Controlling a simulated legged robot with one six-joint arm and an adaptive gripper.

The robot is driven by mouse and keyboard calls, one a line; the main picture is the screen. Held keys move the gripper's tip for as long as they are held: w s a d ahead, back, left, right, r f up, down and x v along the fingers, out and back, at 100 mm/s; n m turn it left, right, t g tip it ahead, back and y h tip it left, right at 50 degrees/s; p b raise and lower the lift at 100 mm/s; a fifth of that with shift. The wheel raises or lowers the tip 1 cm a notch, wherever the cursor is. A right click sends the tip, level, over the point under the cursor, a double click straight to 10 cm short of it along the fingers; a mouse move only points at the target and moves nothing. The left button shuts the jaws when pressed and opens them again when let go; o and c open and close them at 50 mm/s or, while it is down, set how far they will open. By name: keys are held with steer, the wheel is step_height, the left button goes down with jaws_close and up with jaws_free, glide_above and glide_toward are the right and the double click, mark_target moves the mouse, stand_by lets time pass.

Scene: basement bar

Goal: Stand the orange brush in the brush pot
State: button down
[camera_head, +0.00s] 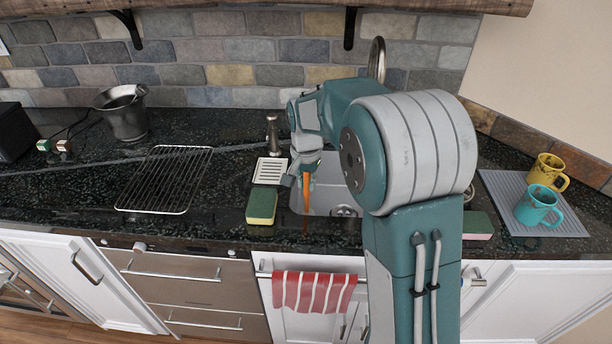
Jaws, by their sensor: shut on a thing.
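The orange brush (306,190) points downward below my gripper (305,172), over the front left part of the sink. My gripper is shut on its upper part. The brush's lower end shows near the front edge of the sink; I cannot tell if it touches anything. A grey metal pot (124,120) with a flared rim stands at the back left of the counter, well left of my gripper. It looks like the brush pot; its inside is mostly hidden.
A wire rack (166,180) lies between the pot and the sink (325,201). A green-yellow sponge (262,206) and a white slotted dish (269,171) are left of the sink. A yellow mug (546,170) and a teal mug (535,207) stand on a grey mat (503,191). My arm hides the sink's right side.

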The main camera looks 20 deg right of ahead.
steer(key=shift+f, duration=2.9)
steer(key=c, duration=0.5)
jaws_free()
step_height(320, 180, up, 11)
steer(key=shift+a+f, duration=0.15)
steer(key=shift+f, duration=0.05)
steer(key=shift+r, duration=0.65)
